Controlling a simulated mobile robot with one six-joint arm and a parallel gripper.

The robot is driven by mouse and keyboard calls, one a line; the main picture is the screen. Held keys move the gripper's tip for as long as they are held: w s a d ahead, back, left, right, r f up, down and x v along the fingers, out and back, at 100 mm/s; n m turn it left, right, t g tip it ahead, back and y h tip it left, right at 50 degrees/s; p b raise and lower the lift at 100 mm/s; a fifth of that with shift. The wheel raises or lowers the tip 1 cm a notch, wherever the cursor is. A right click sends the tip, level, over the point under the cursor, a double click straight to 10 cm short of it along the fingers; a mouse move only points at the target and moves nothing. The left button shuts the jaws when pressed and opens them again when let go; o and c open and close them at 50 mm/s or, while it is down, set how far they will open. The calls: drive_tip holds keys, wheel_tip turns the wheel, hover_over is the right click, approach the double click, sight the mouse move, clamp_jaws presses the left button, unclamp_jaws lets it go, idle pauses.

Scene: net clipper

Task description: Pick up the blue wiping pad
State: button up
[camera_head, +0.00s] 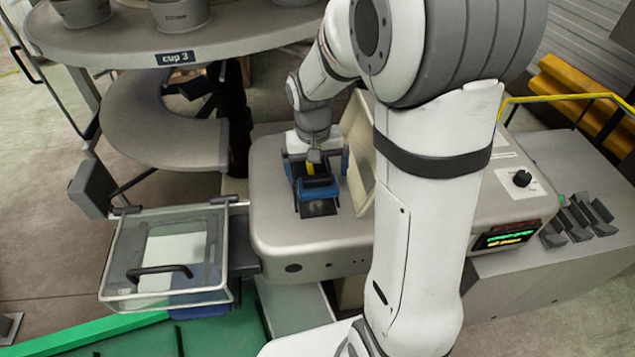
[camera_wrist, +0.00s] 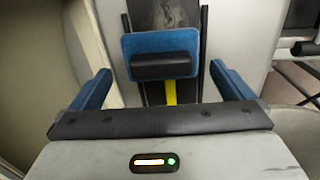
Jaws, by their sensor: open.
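The blue wiping pad (camera_wrist: 160,48) has a black raised grip bar on top. In the wrist view it lies just beyond my gripper (camera_wrist: 163,90), between the lines of its two blue fingers. The fingers are spread wide and stand apart from the pad, one to each side. In the head view the pad (camera_head: 318,187) sits on a dark strip on top of the grey machine, and my gripper (camera_head: 316,165) is over it, pointing down. A yellow strip shows beside the pad. The pad's underside is hidden.
A pale raised lid (camera_head: 358,150) stands close to the right of my gripper. A clear drawer with a black handle (camera_head: 160,271) juts out at the left. A round grey table (camera_head: 120,40) with cups stands behind. A control panel (camera_head: 505,236) is at the right.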

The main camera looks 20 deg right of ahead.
sight(317, 177)
wheel_tip(317, 177, down, 3)
drive_tip(key=shift+s+f, duration=0.1)
drive_tip(key=shift+f, duration=0.1)
drive_tip(key=c, duration=0.9)
wheel_tip(317, 177, up, 10)
drive_tip(key=shift+r, duration=0.1)
